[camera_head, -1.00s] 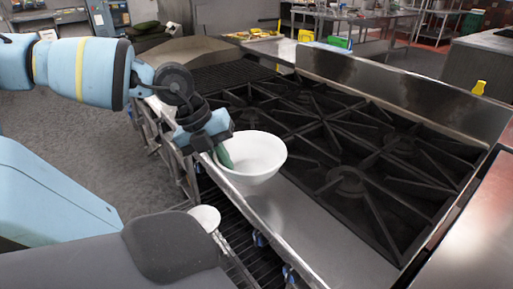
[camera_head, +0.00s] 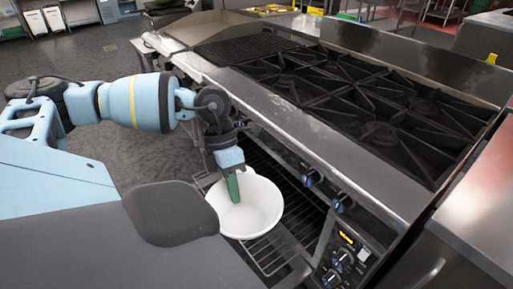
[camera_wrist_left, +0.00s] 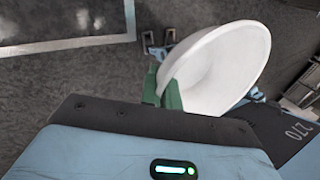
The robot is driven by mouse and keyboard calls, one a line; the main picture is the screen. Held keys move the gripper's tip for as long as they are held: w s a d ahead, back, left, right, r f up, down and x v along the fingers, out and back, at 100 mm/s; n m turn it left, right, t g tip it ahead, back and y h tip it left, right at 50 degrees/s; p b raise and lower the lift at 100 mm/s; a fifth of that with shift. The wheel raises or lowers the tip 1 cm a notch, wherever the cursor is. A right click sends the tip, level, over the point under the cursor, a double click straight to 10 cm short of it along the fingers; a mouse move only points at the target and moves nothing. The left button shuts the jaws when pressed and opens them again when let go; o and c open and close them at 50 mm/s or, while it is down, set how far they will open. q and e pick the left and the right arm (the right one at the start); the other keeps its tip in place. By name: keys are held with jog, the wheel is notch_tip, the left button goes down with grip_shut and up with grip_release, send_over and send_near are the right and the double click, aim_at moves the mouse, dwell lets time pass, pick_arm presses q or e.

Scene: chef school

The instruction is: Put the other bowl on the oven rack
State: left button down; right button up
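My left gripper (camera_head: 233,188) is shut on the rim of a white bowl (camera_head: 262,208), with a green finger reaching down inside it. In the left wrist view, the green fingers (camera_wrist_left: 170,92) grip the near wall of the bowl (camera_wrist_left: 222,68), which appears tilted. In the head view, the bowl is in front of the open oven, over or near the pulled-out wire oven rack (camera_head: 262,258). I cannot tell whether the bowl touches the rack. The bowl hides part of the rack. My right gripper is not in view.
The stove top with black burner grates (camera_head: 385,105) stands behind the oven opening, with a steel front ledge (camera_head: 330,142). A knob panel (camera_head: 346,258) is at the right of the opening. A steel counter (camera_head: 475,220) is farther right. Open floor lies at the left.

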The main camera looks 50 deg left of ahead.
aim_at(261, 221)
pick_arm(q)
jog(key=d+m, duration=0.1)
jog(key=m, duration=0.1)
jog(key=d+f+m+g, duration=0.1)
jog(key=m, duration=0.1)
jog(key=d+f+m+g+y, duration=0.1)
jog(key=d, duration=0.1)
jog(key=shift+w+f+m, duration=0.1)
jog(key=shift+w+m, duration=0.2)
jog(key=shift+m, duration=0.1)
jog(key=d+m+y, duration=0.1)
jog(key=m, duration=0.2)
jog(key=d+m+g+y, duration=0.1)
jog(key=d+m, duration=0.1)
jog(key=m, duration=0.1)
jog(key=d+f+m+y, duration=0.1)
jog(key=m, duration=0.2)
jog(key=shift+d, duration=0.3)
jog(key=w+d+r+m+t+y, duration=0.1)
jog(key=d+m+t+y, duration=0.1)
jog(key=m, duration=0.7)
jog(key=w+d+r+m+t+y, duration=0.1)
jog(key=d+m+t+y, duration=0.1)
jog(key=m, duration=0.7)
jog(key=shift+w+d+y, duration=0.35)
jog(key=shift+d+y, duration=0.15)
jog(key=shift+d, duration=0.65)
jog(key=shift+s, duration=0.1)
